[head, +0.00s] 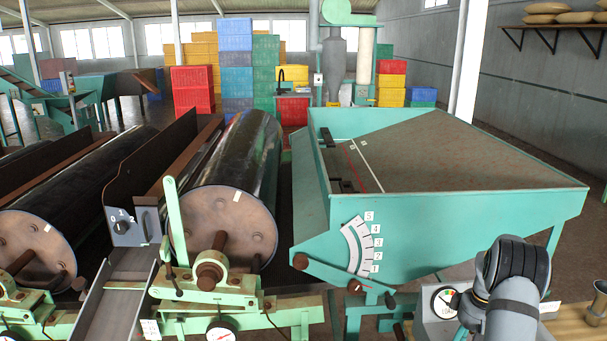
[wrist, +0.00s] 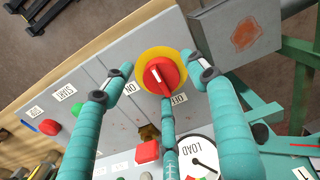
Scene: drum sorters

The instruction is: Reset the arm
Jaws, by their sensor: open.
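My gripper (wrist: 157,68) shows in the wrist view with its teal fingers spread apart, one on each side of a red knob (wrist: 161,76) on a yellow round plate. No clear grip on the knob shows, and I cannot tell whether any finger touches it. The knob sits on a grey control panel (wrist: 108,122). In the head view my dark grey arm (head: 515,268) is at the lower right, over the panel area.
The panel has a green button (wrist: 78,110), a red button (wrist: 147,151) and a LOAD dial (wrist: 196,158). A grey box (wrist: 236,38) adjoins it. In the head view a teal sorting table (head: 410,215) stands beside my arm, with drums (head: 235,165) left.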

